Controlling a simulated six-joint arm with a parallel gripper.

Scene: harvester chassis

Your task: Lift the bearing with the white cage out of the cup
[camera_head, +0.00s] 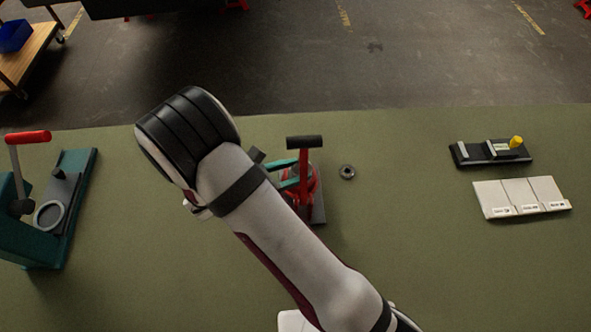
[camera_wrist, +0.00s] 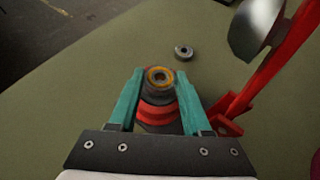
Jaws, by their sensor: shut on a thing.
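My gripper (camera_wrist: 159,75) has teal fingers closed on a round bearing (camera_wrist: 160,74) with a dark outer ring and a yellow-orange ring inside; no white cage shows on it. Below it, between the fingers, is a dark and red round body (camera_wrist: 158,113), which looks like the cup. Whether the bearing is still seated in it, I cannot tell. In the head view my arm hides most of this spot, and only the teal fingers (camera_head: 286,174) show beside the red fixture (camera_head: 303,178). A second, loose bearing (camera_head: 347,172) lies on the green table and also shows in the wrist view (camera_wrist: 184,52).
The fixture's red lever with a black handle (camera_head: 304,142) stands upright close to my fingers. A teal press (camera_head: 70,190) with a red handle stands at the left. A black block (camera_head: 465,154) with a yellow knob and a white sectioned tray (camera_head: 520,195) sit at the right.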

